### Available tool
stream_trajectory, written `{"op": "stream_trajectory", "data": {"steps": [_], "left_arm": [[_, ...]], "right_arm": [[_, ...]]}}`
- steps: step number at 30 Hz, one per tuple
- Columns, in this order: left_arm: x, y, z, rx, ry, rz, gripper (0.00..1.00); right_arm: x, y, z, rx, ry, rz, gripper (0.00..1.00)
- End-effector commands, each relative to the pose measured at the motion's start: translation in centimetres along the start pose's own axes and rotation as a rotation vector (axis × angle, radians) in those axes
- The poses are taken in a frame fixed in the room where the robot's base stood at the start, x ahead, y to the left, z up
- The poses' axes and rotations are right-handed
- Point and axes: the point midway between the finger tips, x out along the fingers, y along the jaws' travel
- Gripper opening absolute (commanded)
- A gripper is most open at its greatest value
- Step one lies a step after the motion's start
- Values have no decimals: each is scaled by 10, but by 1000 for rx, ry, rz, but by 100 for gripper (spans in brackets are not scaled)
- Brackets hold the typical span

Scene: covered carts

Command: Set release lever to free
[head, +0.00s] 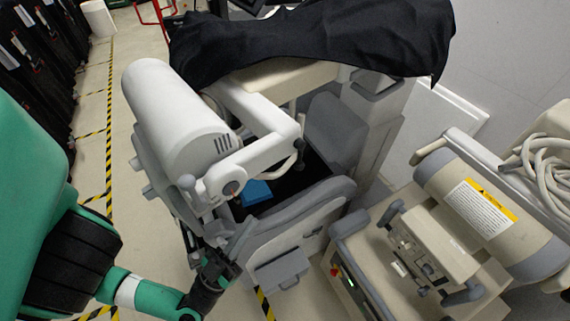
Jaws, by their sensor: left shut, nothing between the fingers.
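My left gripper (223,262) is dark and shut with nothing in it. It is at the lower left front of the white and grey covered cart (320,210), close to the cart's corner. Whether it touches the cart is unclear. A short grey bar (243,238) stands tilted just by the fingertips. It may be the release lever, but I cannot make out its setting or any label. A white jointed arm with a dark knob (299,144) reaches over the cart. My right gripper is not in view.
A black cloth (320,40) covers the cart's top. A white cylinder (175,105) overhangs its left side. A blue item (257,192) lies in the cart's recess. A beige machine (430,240) stands close on the right. Open floor with striped tape (109,130) lies left.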

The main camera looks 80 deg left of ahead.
Motion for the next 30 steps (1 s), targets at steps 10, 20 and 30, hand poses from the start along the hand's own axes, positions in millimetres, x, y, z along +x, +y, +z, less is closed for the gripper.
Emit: {"op": "stream_trajectory", "data": {"steps": [10, 20, 30], "left_arm": [[1, 1, 0, -4, 3, -2, 0], [19, 0, -2, -4, 8, -9, 0], [71, -1, -3, -1, 8, -10, 0]], "right_arm": [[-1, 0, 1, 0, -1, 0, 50], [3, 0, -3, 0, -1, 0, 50], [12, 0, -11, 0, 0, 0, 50]]}}
